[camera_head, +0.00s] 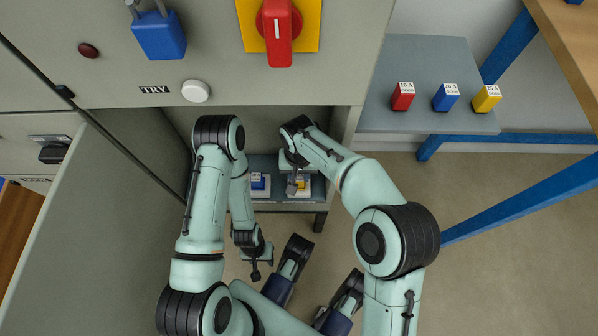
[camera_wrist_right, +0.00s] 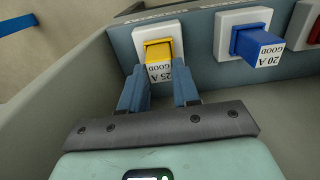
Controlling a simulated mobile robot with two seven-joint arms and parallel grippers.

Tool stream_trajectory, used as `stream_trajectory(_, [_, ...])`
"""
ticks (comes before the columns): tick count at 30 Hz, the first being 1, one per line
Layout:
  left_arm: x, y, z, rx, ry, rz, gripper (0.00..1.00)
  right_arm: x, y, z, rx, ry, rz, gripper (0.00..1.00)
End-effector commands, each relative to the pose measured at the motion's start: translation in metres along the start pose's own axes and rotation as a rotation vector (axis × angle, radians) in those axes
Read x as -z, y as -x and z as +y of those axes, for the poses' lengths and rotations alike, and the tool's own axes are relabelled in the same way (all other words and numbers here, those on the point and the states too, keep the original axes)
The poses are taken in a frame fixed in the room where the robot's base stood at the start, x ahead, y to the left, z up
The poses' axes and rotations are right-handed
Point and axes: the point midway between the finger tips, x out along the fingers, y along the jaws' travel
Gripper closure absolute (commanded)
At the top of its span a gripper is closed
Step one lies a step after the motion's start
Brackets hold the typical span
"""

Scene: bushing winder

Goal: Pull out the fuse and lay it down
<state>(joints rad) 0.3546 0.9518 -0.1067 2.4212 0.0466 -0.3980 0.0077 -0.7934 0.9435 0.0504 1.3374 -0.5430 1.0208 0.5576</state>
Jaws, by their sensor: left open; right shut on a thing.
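The yellow fuse (camera_wrist_right: 158,50), labelled 25 A GOOD, sits in a white square socket (camera_wrist_right: 139,36) in the right wrist view. My right gripper (camera_wrist_right: 159,74) has its two blue fingers on either side of this fuse and is shut on it. In the head view the yellow fuse (camera_head: 303,184) is partly hidden by my right gripper (camera_head: 296,182), inside the cabinet's lower opening. My left gripper (camera_head: 256,270) is open and empty, below the fuse panel and clear of it.
A blue fuse (camera_wrist_right: 256,45) and a red one (camera_wrist_right: 314,36) sit in neighbouring sockets. Red (camera_head: 403,97), blue (camera_head: 446,98) and yellow (camera_head: 487,99) fuses stand on a grey shelf (camera_head: 425,58) at the right, with bare room behind them. Cabinet walls flank the panel closely.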

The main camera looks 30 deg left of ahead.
Motion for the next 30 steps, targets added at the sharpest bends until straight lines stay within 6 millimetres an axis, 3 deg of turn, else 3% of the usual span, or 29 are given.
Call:
stream_trajectory(14, [-0.001, 0.002, 0.000, 0.000, 0.000, 0.000, 0.51, 0.000, 0.003, 0.000, 0.000, 0.000, 0.001, 1.00])
stream_trajectory(30, [-0.007, 0.018, 0.000, 0.000, 0.000, 0.000, 0.51, 0.000, 0.030, 0.000, 0.000, -0.001, 0.001, 1.00])
